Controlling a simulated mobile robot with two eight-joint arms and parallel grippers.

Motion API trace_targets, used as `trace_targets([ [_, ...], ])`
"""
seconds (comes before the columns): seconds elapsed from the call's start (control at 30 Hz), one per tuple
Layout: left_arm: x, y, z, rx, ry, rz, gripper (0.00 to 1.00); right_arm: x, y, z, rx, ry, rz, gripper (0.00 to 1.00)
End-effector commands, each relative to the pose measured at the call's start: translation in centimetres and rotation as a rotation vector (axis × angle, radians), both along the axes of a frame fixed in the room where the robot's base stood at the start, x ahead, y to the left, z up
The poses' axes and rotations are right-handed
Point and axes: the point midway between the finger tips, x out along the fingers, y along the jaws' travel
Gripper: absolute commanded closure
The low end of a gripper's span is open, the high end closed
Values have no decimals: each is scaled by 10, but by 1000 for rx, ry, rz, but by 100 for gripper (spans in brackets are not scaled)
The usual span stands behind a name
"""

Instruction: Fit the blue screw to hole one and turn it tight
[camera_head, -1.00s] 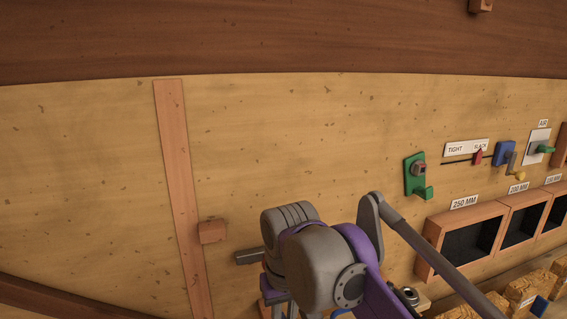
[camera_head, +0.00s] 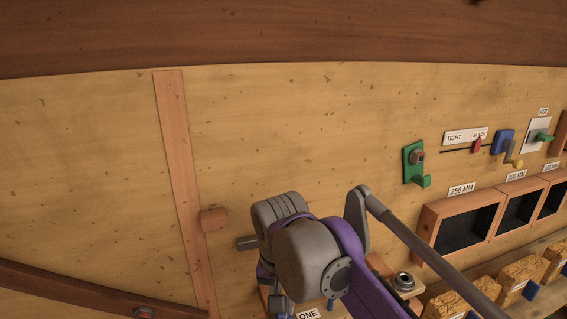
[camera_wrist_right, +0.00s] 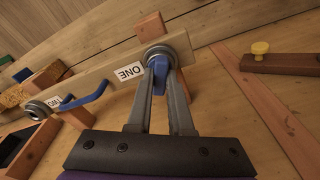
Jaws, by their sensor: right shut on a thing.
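In the right wrist view, the blue screw (camera_wrist_right: 160,72) is between the fingertips of my right gripper (camera_wrist_right: 161,75), which is shut on it. The screw is at the grey ring of hole one (camera_wrist_right: 163,50), by the label ONE (camera_wrist_right: 130,72). How deep it sits is hidden. In the head view, my right arm covers hole one, and only the label ONE (camera_head: 307,314) shows at the bottom edge. My left gripper is not in view.
A blue bent rod (camera_wrist_right: 86,97) projects from the board between hole one and a second grey ring (camera_wrist_right: 36,110). A yellow knob (camera_wrist_right: 260,47) is on a dark wooden bar at the right. Bins (camera_head: 462,232) line the wall at the right in the head view.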

Motion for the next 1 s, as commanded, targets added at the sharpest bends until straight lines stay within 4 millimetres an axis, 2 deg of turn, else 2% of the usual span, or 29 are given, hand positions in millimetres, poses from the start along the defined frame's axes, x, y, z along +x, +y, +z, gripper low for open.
trace_targets([
  [0.33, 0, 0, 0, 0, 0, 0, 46, -2, 1, -4, 0, 8, -36, 100],
  [0.37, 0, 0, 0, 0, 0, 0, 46, -2, 1, -4, 0, 8, -35, 76],
  [0.53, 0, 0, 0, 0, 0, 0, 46, -2, 0, -4, 0, 8, -35, 46],
  [0.87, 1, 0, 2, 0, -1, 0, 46, -1, 0, -2, 0, 3, -34, 46],
  [1.0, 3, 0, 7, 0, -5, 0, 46, -1, 0, 5, 1, 2, -34, 46],
])
